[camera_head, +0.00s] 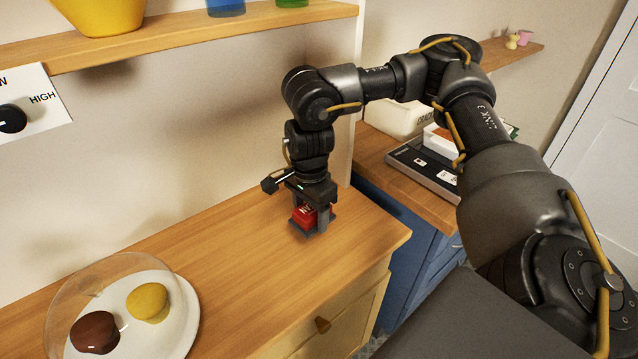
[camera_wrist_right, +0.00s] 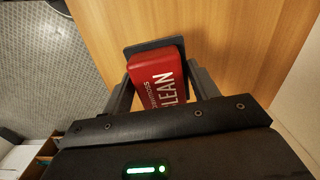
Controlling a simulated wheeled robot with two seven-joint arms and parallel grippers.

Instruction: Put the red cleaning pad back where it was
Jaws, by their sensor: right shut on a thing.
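The red cleaning pad (camera_head: 304,216) is a small block between the fingers of my right gripper (camera_head: 313,213), which points down at the right part of the wooden cabinet top. A dark flat square piece (camera_wrist_right: 152,45) shows just beyond and under the pad. I cannot tell whether the pad touches it. My left gripper is out of view.
A white plate (camera_head: 184,330) with a brown and a yellow item under a clear dome stands at the front left of the cabinet top (camera_head: 230,255). A shelf (camera_head: 200,38) runs above. A blue cabinet (camera_head: 392,215) with boxes stands to the right. The middle top is clear.

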